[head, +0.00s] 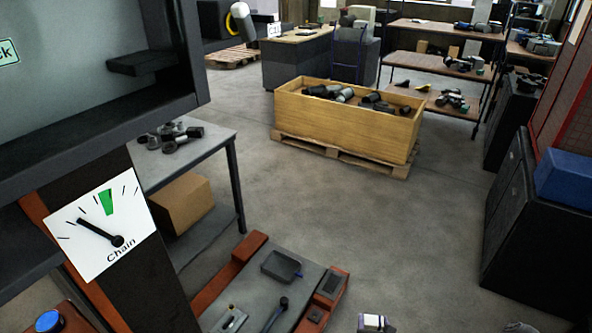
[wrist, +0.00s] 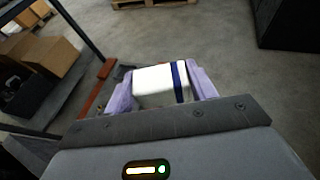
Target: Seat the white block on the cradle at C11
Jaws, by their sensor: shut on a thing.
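The white block (wrist: 155,85) has a dark blue band near its right end. My gripper (wrist: 163,88) is shut on it, with a pale purple finger on each side. In the head view, the white block (head: 372,322) shows only partly at the bottom edge, in the air over the floor. Most of my gripper is outside that view. A small white sign (head: 274,30) stands by the desk at the back; its text is too small to read surely. I cannot make out a cradle marked C11.
A low red-and-grey bench (head: 250,290) with a tray and tools stands left of the block. A wooden crate (head: 345,120) of parts sits on a pallet ahead. Black cabinets (head: 530,235) line the right. A dial labelled "Chain" (head: 103,225) is at left. The middle floor is clear.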

